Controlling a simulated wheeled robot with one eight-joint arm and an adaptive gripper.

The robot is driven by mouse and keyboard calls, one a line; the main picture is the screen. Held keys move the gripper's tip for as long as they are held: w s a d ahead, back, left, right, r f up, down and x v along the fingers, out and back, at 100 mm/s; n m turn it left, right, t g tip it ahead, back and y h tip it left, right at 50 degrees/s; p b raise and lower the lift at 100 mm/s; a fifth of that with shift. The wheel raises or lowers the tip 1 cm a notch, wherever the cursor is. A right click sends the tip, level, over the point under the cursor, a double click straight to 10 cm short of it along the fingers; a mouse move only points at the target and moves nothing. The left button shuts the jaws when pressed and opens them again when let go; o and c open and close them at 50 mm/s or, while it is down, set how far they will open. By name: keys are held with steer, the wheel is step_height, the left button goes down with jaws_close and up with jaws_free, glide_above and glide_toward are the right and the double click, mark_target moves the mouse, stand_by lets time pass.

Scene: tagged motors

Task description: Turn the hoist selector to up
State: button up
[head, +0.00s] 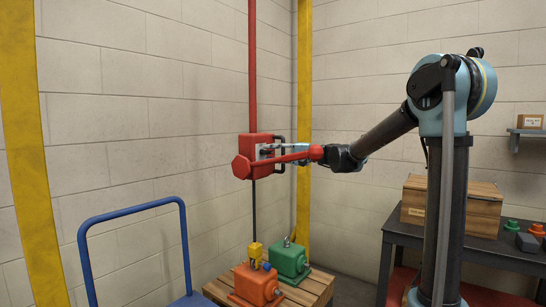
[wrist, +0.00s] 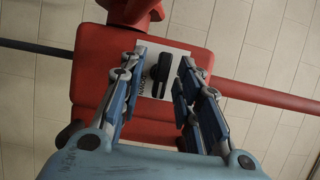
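The red hoist control box (head: 263,141) hangs on a red vertical post at the left wall. In the wrist view its face (wrist: 84,75) carries a pale label plate with a black selector knob (wrist: 161,68). The knob's long side runs roughly up and down in that picture. My gripper (wrist: 163,55) is open, with one finger on each side of the knob and gaps visible. In the head view my gripper (head: 272,149) is at the box, partly behind a red lever.
The red lever (head: 280,159) crosses in front of the box. Below, an orange motor (head: 256,285) and a green motor (head: 288,259) sit on a wooden pallet (head: 318,281), with a yellow hoist block (head: 256,251) above. A blue cart handle (head: 130,211) stands left.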

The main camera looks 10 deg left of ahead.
steer(key=shift+a, duration=0.1)
jaws_close()
